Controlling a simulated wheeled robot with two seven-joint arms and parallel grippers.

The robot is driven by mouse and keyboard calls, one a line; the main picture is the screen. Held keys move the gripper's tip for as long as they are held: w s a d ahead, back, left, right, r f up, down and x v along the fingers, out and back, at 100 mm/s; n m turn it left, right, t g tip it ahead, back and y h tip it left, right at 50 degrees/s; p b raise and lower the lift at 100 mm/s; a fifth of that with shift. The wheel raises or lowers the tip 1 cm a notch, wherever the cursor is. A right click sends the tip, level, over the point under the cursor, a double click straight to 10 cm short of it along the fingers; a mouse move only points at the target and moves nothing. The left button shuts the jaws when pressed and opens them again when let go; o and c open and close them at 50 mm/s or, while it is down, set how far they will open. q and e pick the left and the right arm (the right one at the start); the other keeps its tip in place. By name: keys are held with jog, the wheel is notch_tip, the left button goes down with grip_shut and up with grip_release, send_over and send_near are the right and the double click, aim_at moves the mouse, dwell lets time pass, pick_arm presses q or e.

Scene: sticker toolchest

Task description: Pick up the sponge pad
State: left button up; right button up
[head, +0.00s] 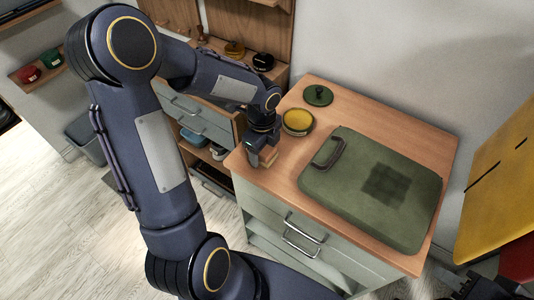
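My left gripper (262,158) points down at the left front corner of the wooden-topped cabinet. A small tan block (269,157), which may be the sponge pad, shows at its fingertips. The fingers partly cover the block, and I cannot tell whether they grip it or only stand around it. A round yellow-topped pad or tin (298,120) lies just behind and to the right of the gripper, apart from it. My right gripper (484,287) is partly in view at the bottom right, dark and cut off by the frame edge, away from the cabinet top.
A large green case (425,205) with a handle covers the right part of the cabinet top (365,114). A dark green round item (318,95) with a knob lies at the back. A yellow panel (505,190) stands at the right. Shelves with small tins are behind my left arm.

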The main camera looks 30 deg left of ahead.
pick_arm(q)
jog(key=c, duration=0.7)
jog(key=shift+c, duration=0.2)
jog(key=shift+r, duration=0.6)
notch_tip(320, 180, up, 3)
jog(key=shift+s+f, duration=0.1)
jog(key=shift+f, duration=0.1)
jog(key=s+d+r, duration=0.7)
jog(key=s+r, duration=0.2)
jog(key=s, duration=0.2)
jog(key=shift+s+d, duration=0.3)
jog(key=shift+s, duration=0.05)
jog(key=shift+r, duration=0.1)
